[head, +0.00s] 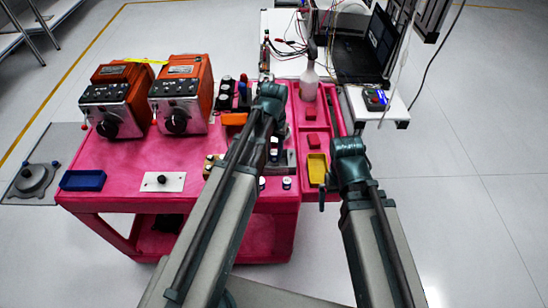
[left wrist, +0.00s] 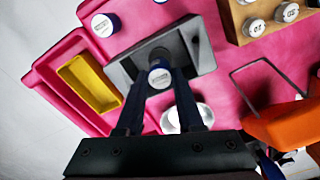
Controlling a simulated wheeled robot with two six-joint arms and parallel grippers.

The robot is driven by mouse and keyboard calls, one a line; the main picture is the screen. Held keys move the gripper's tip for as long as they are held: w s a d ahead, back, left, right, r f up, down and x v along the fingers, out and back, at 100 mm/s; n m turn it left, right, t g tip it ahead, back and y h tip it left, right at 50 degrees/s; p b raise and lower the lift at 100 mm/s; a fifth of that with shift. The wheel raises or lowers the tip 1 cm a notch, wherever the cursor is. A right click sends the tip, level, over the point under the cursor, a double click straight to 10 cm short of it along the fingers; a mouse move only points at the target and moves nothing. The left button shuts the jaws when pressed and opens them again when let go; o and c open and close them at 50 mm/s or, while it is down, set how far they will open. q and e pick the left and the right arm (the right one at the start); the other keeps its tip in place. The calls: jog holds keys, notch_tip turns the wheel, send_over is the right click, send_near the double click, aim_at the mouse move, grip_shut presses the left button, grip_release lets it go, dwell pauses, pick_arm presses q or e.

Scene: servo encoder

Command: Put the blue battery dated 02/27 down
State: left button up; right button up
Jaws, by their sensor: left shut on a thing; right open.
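My left gripper (left wrist: 160,84) is shut on a blue battery with a white top (left wrist: 159,75), seen from above in the left wrist view. The date on its top is too small to read. The battery is over a grey metal holder (left wrist: 203,52); I cannot tell whether it touches it. In the head view my left arm hides the gripper and the held battery. The grey holder (head: 291,160) partly shows beside that arm.
Another blue battery (left wrist: 105,24) stands on the pink table (head: 125,160). A wooden block (left wrist: 272,30) holds several white-topped batteries. A yellow tray (head: 317,168) lies in a pink bin. Two orange machines (head: 180,95), a blue tray (head: 82,180) and a white plate (head: 150,185) stand left.

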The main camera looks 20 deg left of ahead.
pick_arm(q)
jog(key=shift+r, duration=0.4)
pick_arm(e)
jog(key=shift+r, duration=0.45)
